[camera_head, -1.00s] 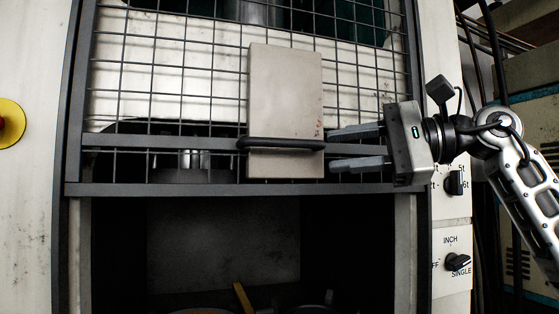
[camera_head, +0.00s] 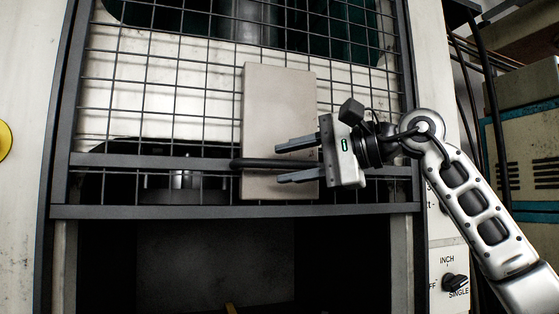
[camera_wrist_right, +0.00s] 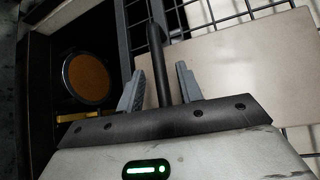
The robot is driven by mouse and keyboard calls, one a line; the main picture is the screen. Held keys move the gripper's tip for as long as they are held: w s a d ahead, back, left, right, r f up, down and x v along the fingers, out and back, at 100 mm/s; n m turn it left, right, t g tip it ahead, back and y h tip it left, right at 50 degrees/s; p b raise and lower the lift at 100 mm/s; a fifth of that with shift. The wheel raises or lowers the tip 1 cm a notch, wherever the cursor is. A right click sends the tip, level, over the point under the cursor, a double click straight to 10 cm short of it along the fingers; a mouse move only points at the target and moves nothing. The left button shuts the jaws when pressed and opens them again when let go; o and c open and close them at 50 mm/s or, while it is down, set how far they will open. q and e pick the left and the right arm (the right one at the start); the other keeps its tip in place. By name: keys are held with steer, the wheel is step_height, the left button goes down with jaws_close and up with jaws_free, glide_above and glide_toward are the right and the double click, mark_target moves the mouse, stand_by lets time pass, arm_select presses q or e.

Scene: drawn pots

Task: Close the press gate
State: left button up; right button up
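The press gate is a dark wire-mesh frame (camera_head: 340,212) with a beige plate (camera_head: 280,110) and a black horizontal bar handle (camera_head: 250,164) across the plate. Its lower edge sits above a dark opening (camera_head: 190,265). My right gripper (camera_head: 279,162) is open, with one finger above the handle's level and one below. In the right wrist view the handle (camera_wrist_right: 160,70) runs between the two open fingers (camera_wrist_right: 160,88), and I see no finger closed on it. My left gripper is not in view.
A control panel with black rotary switches (camera_head: 454,282) is right of the gate. A yellow button housing (camera_head: 4,140) is at the left edge. In the wrist view, a round brown-topped thing (camera_wrist_right: 88,77) and a yellow bar (camera_wrist_right: 80,116) are inside the opening.

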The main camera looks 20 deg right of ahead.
steer(key=shift+x, duration=0.95)
steer(key=shift+w+a, duration=0.2)
